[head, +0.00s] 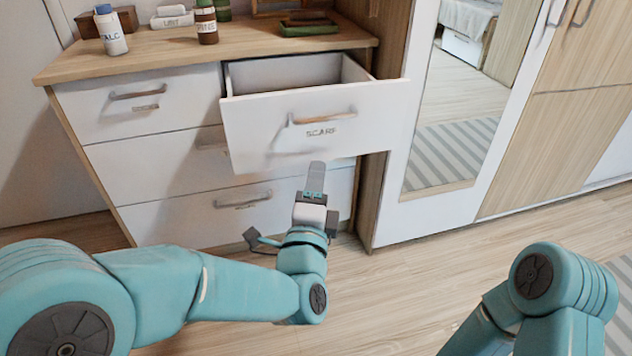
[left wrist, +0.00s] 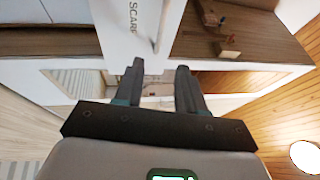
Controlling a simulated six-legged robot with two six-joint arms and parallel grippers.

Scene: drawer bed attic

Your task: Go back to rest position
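My left gripper (head: 317,172) is in front of the dresser, below the handle (head: 322,117) of the pulled-out drawer labelled SCARF (head: 260,130). In the left wrist view its two fingers (left wrist: 160,68) stand apart with nothing held between them. The drawer front also shows in that view (left wrist: 128,18), beyond the fingertips. My left arm reaches in from the left, low in the head view. My right arm shows at the lower right, bent, and its gripper is out of view.
The wooden dresser top (head: 250,45) holds a white bottle (head: 111,30), a brown bottle (head: 206,22) and a green item (head: 309,27). Two shut drawers lie below the open one. A mirrored wardrobe (head: 465,90) stands at right. Wooden floor (head: 400,275) is clear in front.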

